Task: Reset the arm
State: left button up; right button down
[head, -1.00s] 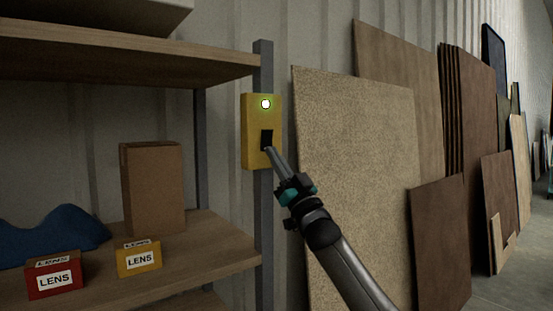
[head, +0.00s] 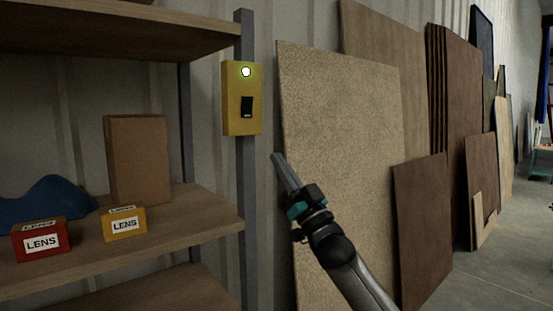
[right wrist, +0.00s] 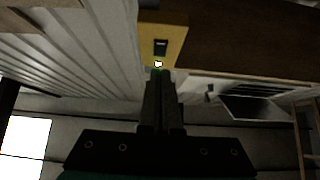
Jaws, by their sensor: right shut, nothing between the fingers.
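My right arm comes in from the bottom right in the head view. Its gripper (head: 278,158) is shut and empty, in front of the speckled board and apart from the yellow switch box. The yellow switch box (head: 232,100) is on the grey shelf post, with a black switch (head: 247,107) and a lit white-green light (head: 246,71). In the right wrist view the shut fingers (right wrist: 161,76) point toward the yellow box (right wrist: 178,38), whose light also shows there. My left gripper is not in view.
A wooden shelf (head: 185,213) at left holds a brown box (head: 138,160), a red lens box (head: 40,240), a yellow lens box (head: 124,224) and blue cloth (head: 45,198). A speckled board (head: 345,120) and several brown panels lean on the wall. Floor (head: 480,285) is open at right.

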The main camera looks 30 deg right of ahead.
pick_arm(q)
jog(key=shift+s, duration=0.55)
